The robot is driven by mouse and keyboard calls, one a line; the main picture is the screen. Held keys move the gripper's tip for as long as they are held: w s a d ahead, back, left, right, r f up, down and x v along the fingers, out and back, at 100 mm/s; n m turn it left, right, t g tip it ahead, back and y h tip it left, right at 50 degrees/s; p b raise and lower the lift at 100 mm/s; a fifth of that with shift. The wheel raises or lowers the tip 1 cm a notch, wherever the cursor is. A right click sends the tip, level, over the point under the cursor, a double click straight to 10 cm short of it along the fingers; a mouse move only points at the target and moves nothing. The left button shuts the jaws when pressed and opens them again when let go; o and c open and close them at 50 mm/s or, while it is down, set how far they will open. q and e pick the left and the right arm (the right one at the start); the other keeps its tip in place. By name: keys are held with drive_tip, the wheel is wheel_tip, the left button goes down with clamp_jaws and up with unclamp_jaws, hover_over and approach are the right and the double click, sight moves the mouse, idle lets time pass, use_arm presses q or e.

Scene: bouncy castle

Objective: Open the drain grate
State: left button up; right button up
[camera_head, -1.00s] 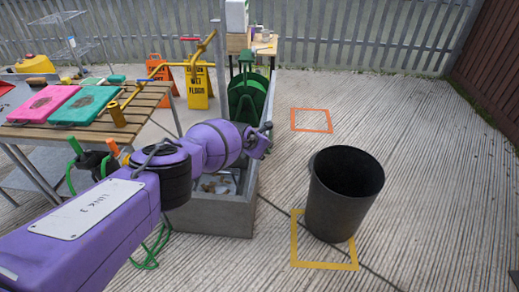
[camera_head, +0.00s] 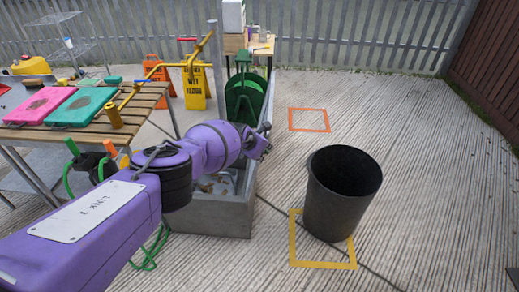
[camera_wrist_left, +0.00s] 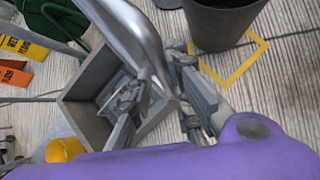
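My left gripper (camera_head: 262,141) hangs above the right wall of a grey concrete trough (camera_head: 215,220), below the green wheel. In the left wrist view the gripper fingers (camera_wrist_left: 163,95) stand apart on either side of a gap. A curved grey metal piece crosses between them; I cannot tell whether it is part of the gripper. The trough (camera_wrist_left: 75,115) lies beyond the fingers, with mixed debris (camera_wrist_left: 125,97) inside. I cannot make out a drain grate for certain; my arm hides part of the trough. My right gripper is not in view.
A black bin (camera_head: 340,200) stands by a yellow floor square (camera_head: 325,265). An orange square (camera_head: 309,120) marks clear concrete behind. A slatted table (camera_head: 60,135) with pink and green pads is left.

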use_arm(q)
drive_tip(key=shift+w+a+r, duration=0.1)
drive_tip(key=shift+w+r, duration=0.05)
drive_tip(key=shift+r, duration=0.75)
drive_tip(key=s+f+v, duration=0.1)
drive_tip(key=v, duration=0.5)
drive_tip(key=shift+a, duration=0.2)
drive_tip(key=shift+s+r, duration=0.1)
drive_tip(key=shift+r, duration=0.05)
